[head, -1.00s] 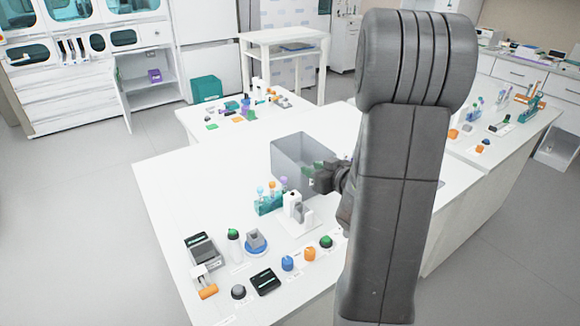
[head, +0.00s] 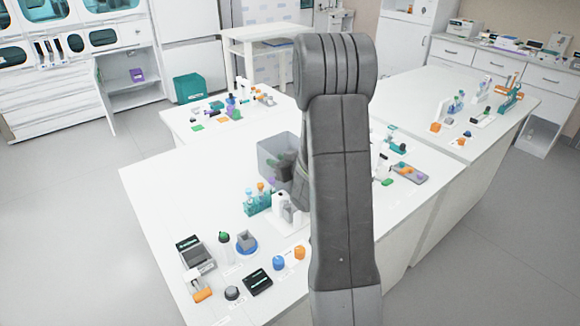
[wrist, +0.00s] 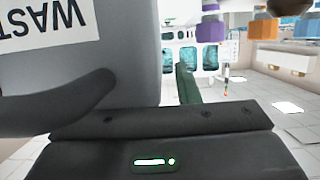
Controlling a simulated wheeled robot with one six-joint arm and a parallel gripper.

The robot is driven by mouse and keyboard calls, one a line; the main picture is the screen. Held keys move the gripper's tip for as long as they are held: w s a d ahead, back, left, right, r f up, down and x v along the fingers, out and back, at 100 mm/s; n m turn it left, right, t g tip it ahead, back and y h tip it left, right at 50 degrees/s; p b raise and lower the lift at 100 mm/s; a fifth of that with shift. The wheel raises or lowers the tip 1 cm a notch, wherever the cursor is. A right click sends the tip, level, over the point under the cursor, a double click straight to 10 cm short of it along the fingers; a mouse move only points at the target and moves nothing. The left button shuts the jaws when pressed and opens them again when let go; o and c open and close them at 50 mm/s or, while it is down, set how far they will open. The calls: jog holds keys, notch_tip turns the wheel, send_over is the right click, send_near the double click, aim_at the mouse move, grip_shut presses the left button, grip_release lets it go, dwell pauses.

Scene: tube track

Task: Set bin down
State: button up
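A grey open-topped bin (head: 272,153) is at the middle of the near white table in the head view, behind a teal tube rack. Its right part is hidden by my arm, and I cannot tell whether its base touches the table. In the wrist view the bin (wrist: 115,60) fills the upper left, very close, with an upside-down label beginning "WAST". My gripper is at the bin's right side, mostly hidden behind my arm in the head view. In the wrist view a dark finger lies across the lower part of the bin; whether it grips the wall is not clear.
A teal rack with tubes (head: 258,203) and a white device (head: 283,208) stand just in front of the bin. Dark devices, knobs and a blue-based item (head: 246,243) crowd the near edge. The table's left side (head: 180,185) is clear.

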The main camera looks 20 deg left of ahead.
grip_shut()
dwell(1.4)
